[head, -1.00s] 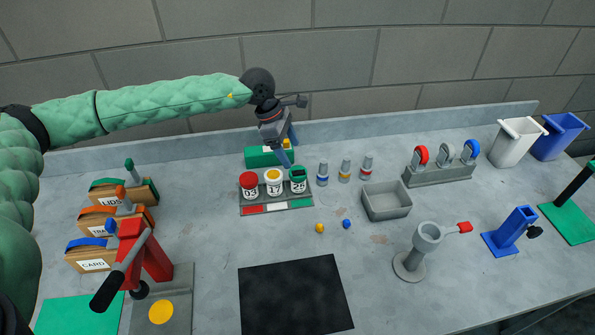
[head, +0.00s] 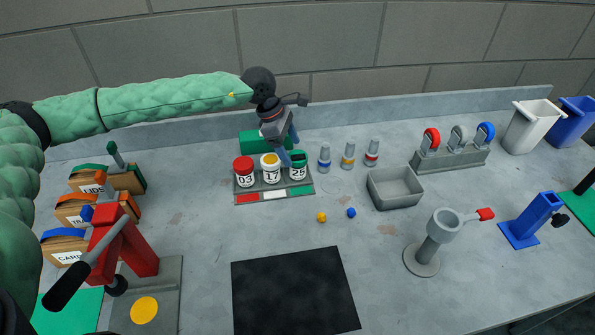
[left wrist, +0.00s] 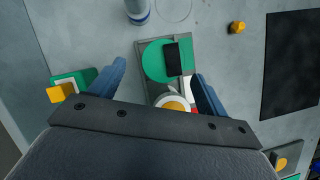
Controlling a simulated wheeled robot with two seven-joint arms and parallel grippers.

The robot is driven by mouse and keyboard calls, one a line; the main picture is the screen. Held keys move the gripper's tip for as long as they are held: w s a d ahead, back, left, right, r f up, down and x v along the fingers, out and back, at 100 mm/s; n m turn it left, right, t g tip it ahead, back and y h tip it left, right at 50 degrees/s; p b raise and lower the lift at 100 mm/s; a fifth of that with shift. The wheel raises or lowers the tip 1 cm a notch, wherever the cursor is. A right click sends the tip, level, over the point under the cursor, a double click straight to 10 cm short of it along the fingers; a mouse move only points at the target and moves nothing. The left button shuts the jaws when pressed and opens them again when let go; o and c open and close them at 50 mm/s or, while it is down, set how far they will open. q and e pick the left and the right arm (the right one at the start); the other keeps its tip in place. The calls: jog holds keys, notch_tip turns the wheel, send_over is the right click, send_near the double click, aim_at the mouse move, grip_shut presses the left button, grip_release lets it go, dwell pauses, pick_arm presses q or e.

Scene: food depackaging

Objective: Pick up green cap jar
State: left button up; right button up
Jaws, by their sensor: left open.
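The green cap jar (head: 298,173) stands upright at the right end of a row of three jars on a grey rack (head: 305,189). A red cap jar (head: 244,172) and a yellow cap jar (head: 271,169) stand to its left. My left gripper (head: 288,152) is open and empty, pointing down just above and behind the green cap jar. In the left wrist view the green cap (left wrist: 156,61) lies ahead, between the lines of the open fingers (left wrist: 160,82), and a dark block covers part of it. The yellow cap (left wrist: 174,103) shows nearer the palm. My right gripper is out of view.
A green box (head: 252,142) stands behind the jars. Several small grey bottles (head: 348,157) and a grey bin (head: 395,188) are to the right.

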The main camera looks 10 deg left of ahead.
aim_at(293, 155)
pick_arm(q)
jog(key=shift+x, duration=0.9)
jog(key=p+x, duration=0.1)
jog(key=x, duration=0.3)
jog(key=shift+s+a+f, duration=0.1)
jog(key=shift+s+a, duration=0.05)
jog(key=shift+a, duration=0.05)
jog(key=shift+d+f, duration=0.15)
jog(key=shift+f, duration=0.35)
jog(key=c, duration=1.1)
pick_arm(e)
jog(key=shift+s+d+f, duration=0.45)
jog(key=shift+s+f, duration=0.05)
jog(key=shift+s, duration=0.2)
